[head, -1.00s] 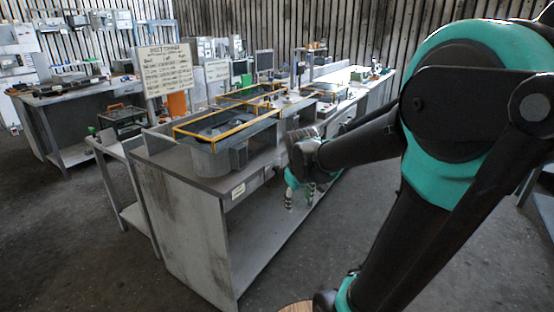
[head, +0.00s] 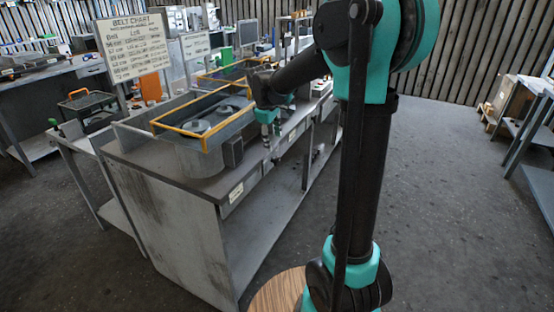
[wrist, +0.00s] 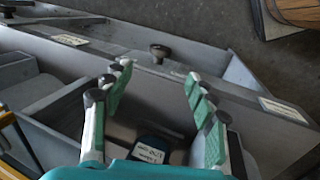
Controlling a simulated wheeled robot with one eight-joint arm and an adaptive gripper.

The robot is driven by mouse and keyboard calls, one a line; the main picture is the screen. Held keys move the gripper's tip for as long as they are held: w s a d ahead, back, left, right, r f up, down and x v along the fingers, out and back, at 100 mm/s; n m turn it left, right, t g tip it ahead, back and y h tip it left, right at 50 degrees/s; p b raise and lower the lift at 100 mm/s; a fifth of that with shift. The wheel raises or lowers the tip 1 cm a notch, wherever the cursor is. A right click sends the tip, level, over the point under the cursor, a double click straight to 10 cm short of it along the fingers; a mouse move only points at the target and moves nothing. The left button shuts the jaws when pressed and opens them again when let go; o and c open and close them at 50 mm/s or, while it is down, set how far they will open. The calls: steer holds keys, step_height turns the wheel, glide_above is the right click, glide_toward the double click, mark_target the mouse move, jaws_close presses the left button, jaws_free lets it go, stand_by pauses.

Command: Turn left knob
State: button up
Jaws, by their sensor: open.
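A dark round knob (wrist: 160,51) stands out from the grey bench edge in the wrist view, beyond and between my fingertips. A second dark knob-like piece (wrist: 8,11) shows at the upper left corner of that view. I cannot tell which is the left knob. My gripper (wrist: 158,85) is open and empty, its green-padded fingers wide apart and clear of the knob. In the head view my gripper (head: 269,130) points down near the bench front, right of the blower housing (head: 205,150). The knobs cannot be made out there.
The grey bench (head: 180,225) runs away to the back right. A dark labelled block (wrist: 155,148) lies below my fingers in the wrist view. A belt chart sign (head: 133,47) stands behind.

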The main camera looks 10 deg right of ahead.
mark_target(276, 160)
steer(key=x, duration=1.1)
steer(key=shift+f, duration=0.35)
steer(key=shift+c, duration=0.3)
steer(key=c, duration=1.1)
steer(key=shift+s+a+f+t+h, duration=0.15)
steer(key=shift+s+t+h, duration=0.1)
steer(key=shift+t+h, duration=1.25)
steer(key=shift+t, duration=0.6)
steer(key=o, duration=1.2)
steer(key=shift+c, duration=0.2)
